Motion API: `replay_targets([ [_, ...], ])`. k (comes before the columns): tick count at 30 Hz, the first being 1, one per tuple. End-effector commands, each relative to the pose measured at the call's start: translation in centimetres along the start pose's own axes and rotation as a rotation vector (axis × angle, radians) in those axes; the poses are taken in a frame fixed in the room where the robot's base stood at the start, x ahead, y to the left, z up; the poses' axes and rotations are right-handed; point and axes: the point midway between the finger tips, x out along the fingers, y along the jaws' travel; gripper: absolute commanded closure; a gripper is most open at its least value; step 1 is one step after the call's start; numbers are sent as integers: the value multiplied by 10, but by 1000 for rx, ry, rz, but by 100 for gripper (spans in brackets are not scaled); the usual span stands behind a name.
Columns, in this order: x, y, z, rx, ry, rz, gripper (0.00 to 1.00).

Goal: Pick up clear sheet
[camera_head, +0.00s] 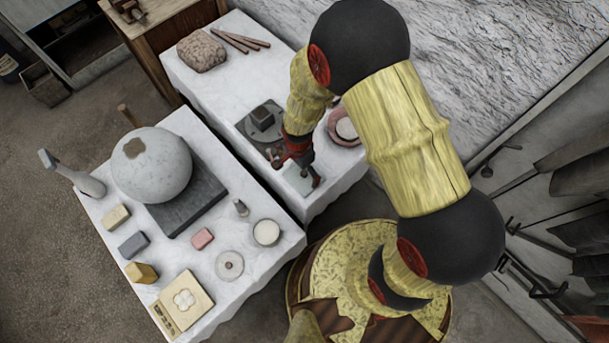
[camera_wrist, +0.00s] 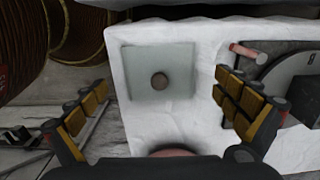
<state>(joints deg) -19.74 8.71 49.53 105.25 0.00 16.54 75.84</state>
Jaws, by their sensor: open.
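The clear sheet (camera_wrist: 140,57) is a pale, glassy square lying on the white-covered table in the wrist view. A small round brown knob or disc (camera_wrist: 160,82) is at its middle. In the head view, the sheet (camera_head: 293,182) shows at the near end of the table, partly hidden by my gripper. My gripper (camera_head: 296,170) is over the sheet. In the wrist view its two fingers are spread wide on either side of the sheet, with nothing between the pads. The height gap between fingertips and sheet is hard to judge.
A dark round stand with a block (camera_head: 262,118) and a pinkish dish (camera_head: 345,128) are close to the gripper. A stone lump (camera_head: 202,51) and sticks lie at the far end. The neighbouring table holds a large plaster sphere (camera_head: 151,172) and several small blocks.

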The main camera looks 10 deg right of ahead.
Motion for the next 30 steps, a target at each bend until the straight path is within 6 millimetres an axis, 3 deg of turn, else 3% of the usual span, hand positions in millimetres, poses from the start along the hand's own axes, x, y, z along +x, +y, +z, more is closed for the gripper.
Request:
replay_targets([
  [15,56,1,-10,-2,0,-1,0],
  [22,56,1,-10,-2,0,-1,1],
  [30,56,2,-10,-2,0,-1,16],
])
